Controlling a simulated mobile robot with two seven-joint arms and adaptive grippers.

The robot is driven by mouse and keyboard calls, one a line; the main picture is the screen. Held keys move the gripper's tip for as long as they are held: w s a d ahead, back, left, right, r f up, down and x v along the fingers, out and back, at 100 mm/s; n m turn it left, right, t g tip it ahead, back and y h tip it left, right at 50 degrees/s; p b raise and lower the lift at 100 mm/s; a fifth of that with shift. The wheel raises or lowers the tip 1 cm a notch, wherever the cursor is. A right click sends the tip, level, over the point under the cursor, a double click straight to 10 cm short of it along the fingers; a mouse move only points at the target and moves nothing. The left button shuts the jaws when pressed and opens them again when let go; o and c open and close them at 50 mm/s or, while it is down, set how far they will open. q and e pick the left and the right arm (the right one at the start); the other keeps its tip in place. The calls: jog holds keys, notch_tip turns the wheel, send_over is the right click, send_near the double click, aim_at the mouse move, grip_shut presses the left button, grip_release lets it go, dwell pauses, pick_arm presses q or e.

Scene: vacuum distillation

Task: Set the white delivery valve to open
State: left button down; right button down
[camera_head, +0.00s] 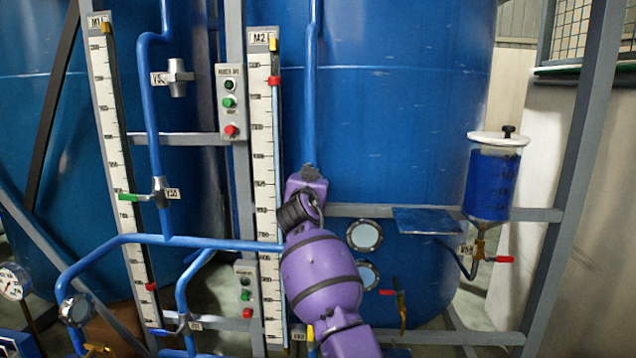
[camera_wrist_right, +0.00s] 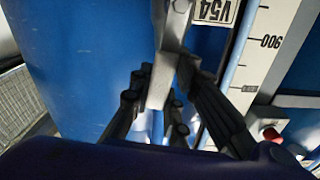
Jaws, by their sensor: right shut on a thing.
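In the right wrist view, a valve (camera_wrist_right: 174,20) with a label reading V54 sits against the blue tank, and its pale grey-white handle (camera_wrist_right: 158,88) points down in the picture. The dark fingers of my right gripper (camera_wrist_right: 166,72) are on both sides of this handle and shut on it. In the head view, my purple right arm (camera_head: 322,272) reaches up in front of the pipe by the tank; it hides this valve, and its fingertips cannot be made out. My left gripper is not in view.
Blue pipes (camera_head: 310,95) and tall gauge boards (camera_head: 264,120) stand close left of my right arm. Another white-grey valve (camera_head: 176,77) and a green-handled valve (camera_head: 158,192) are further left. A blue-filled vessel (camera_head: 492,182) hangs at right. Round sight glasses (camera_head: 364,235) are beside the arm.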

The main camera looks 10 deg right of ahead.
jog(key=shift+w+a+n, duration=0.1)
jog(key=shift+a+n, duration=0.25)
jog(key=shift+n, duration=0.25)
jog(key=c, duration=1.6)
grip_release()
jog(key=shift+c, duration=0.2)
jog(key=v, duration=1.2)
